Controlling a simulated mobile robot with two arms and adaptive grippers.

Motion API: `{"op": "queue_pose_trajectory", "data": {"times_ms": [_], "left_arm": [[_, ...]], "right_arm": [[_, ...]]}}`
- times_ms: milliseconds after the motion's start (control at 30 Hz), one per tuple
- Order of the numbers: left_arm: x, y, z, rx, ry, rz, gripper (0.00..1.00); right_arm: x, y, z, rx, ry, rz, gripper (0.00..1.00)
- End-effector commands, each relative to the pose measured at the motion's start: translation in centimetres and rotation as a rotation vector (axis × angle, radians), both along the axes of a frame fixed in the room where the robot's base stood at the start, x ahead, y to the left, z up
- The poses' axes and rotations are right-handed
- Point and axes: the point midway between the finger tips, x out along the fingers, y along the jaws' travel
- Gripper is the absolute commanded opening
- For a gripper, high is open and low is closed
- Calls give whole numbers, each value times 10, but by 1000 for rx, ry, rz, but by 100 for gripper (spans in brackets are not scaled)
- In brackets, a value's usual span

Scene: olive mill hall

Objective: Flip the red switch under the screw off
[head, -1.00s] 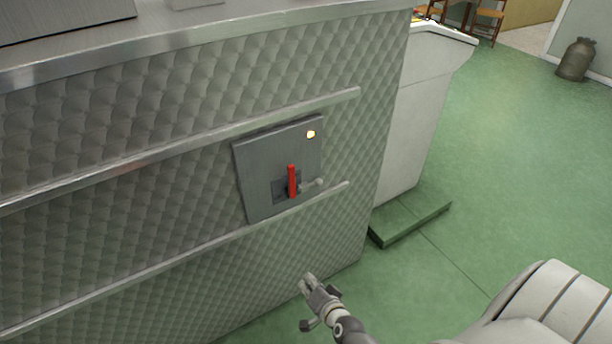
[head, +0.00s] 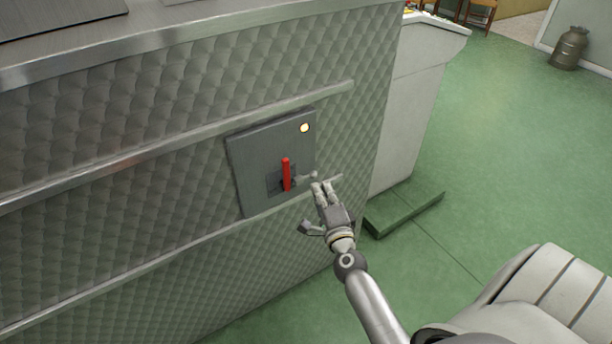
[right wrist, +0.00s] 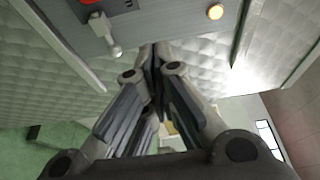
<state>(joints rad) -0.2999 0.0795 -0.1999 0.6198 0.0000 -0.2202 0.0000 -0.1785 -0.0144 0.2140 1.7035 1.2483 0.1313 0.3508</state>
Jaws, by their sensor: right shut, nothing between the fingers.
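The red switch (head: 286,174) is an upright red lever on a grey panel (head: 250,185) on the metal-clad side of a big machine. A small lit lamp (head: 304,128) sits above it at the panel's upper right, and shows in the right wrist view too (right wrist: 215,12). A grey knobbed stub (head: 308,177) sticks out just right of the lever; in the right wrist view it hangs (right wrist: 103,30) near the red part (right wrist: 88,2) at the top edge. My right gripper (head: 324,186) is shut and empty, just below and right of the stub, apart from the lever. My left gripper is out of view.
Metal rails (head: 180,140) run along the machine's side above and below the panel. A white counter (head: 415,105) and a low green step (head: 405,210) stand to the right.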

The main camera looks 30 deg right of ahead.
Motion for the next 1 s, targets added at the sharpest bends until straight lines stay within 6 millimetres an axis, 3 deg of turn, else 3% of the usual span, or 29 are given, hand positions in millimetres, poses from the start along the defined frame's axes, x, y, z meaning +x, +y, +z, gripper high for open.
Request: {"op": "queue_pose_trajectory", "data": {"times_ms": [167, 600, 800, 1000], "left_arm": [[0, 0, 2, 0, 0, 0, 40], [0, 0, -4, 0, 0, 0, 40], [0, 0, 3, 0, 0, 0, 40], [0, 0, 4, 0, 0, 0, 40]], "right_arm": [[18, -6, 2, -3, -1, 1, 0], [93, -33, 0, -4, -1, 1, 0], [93, -3, 1, -1, 1, 2, 0], [93, 7, 0, -1, 0, 1, 0]]}}
